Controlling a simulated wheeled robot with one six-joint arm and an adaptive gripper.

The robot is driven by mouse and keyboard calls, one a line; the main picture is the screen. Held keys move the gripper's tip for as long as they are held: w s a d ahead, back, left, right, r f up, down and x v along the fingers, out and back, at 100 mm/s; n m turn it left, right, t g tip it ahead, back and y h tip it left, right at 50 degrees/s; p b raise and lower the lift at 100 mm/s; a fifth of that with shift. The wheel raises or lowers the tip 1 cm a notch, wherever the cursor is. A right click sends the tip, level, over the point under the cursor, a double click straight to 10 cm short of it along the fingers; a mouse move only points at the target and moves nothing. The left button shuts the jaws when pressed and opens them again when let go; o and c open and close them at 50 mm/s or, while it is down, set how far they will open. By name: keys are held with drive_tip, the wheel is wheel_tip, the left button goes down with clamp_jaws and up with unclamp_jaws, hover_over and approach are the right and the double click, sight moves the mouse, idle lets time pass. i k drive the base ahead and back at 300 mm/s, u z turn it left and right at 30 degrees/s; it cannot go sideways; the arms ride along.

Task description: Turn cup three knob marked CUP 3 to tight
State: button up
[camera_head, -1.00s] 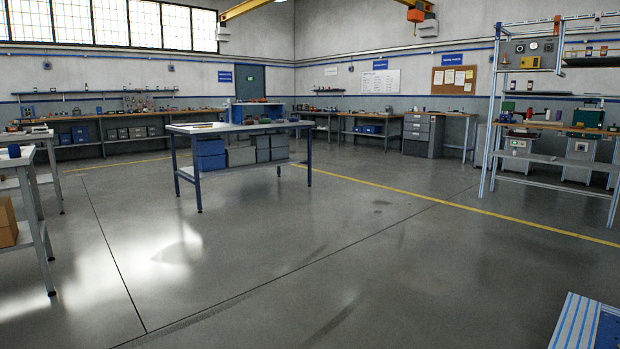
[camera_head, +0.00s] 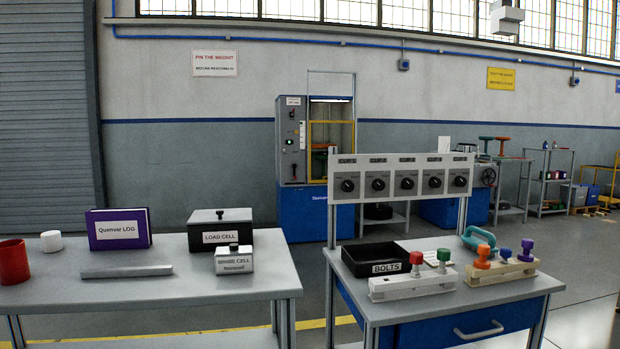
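A pale panel (camera_head: 460,188) stands on posts above the right bench and carries a row of several black dial knobs. Each knob has a small plate above it, with lettering that seems to start with CUP, but the numbers are too small to read surely. The middle knob (camera_head: 405,183) sits at the centre of the row; I cannot confirm that it is CUP 3. Its setting and any tight mark cannot be read. My gripper is not in view.
The right bench holds a black BOLTS tray (camera_head: 373,260), two pale blocks with coloured knobs (camera_head: 412,286) and a teal ring handle (camera_head: 479,239). The left bench (camera_head: 190,283) carries a LOAD CELL box (camera_head: 220,231) and a red mug (camera_head: 13,262). A blue machine (camera_head: 304,210) stands behind.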

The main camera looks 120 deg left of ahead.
sight(407, 183)
drive_tip(key=u, duration=3.05)
drive_tip(key=i, duration=1.85)
drive_tip(key=u, duration=0.35)
